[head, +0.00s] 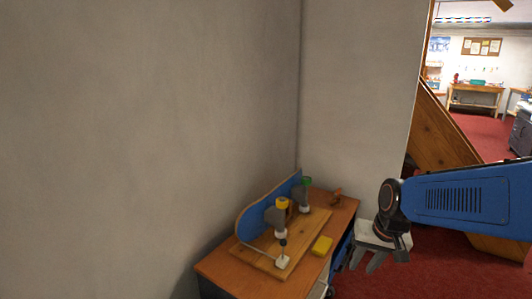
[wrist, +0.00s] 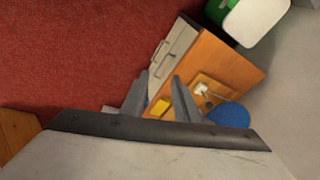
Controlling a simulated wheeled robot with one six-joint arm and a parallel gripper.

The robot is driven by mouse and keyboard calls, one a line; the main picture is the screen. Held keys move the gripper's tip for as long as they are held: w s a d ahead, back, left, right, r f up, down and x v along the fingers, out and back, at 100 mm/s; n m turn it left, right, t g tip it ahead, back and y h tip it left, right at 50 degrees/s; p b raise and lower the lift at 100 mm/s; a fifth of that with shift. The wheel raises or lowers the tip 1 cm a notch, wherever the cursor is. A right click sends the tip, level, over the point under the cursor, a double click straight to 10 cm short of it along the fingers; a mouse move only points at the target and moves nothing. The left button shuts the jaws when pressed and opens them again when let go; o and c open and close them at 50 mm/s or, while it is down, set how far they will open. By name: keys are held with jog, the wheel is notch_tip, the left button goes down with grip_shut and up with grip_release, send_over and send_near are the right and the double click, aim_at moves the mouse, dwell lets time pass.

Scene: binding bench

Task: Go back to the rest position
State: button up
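My gripper (head: 368,264) hangs to the right of the small wooden bench (head: 215,268), over the red carpet and clear of the benchtop. In the wrist view its two fingers (wrist: 157,80) stand apart with nothing held between them. The benchtop (wrist: 232,66) shows beyond the fingers there. A yellow patch (wrist: 160,107) is seen through the gap, at a distance from the fingers.
On the bench are a wooden board (head: 250,258) with drill-like tools (head: 276,217), a blue curved panel (head: 262,207) and a yellow block (head: 322,246). Grey walls (head: 150,120) close in behind. Red carpet (head: 430,280) lies open at right, near a slanted wooden panel (head: 450,145).

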jog(key=s+d+r+n+t, duration=0.1)
jog(key=s+r, duration=0.1)
jog(key=s, duration=0.6)
jog(key=s+d+r+n+h, duration=0.1)
jog(key=s+r, duration=0.1)
jog(key=s, duration=0.7)
jog(key=shift+s+d+r+n+t, duration=0.2)
jog(key=shift+r+n+t, duration=0.1)
jog(key=shift+r+t, duration=0.1)
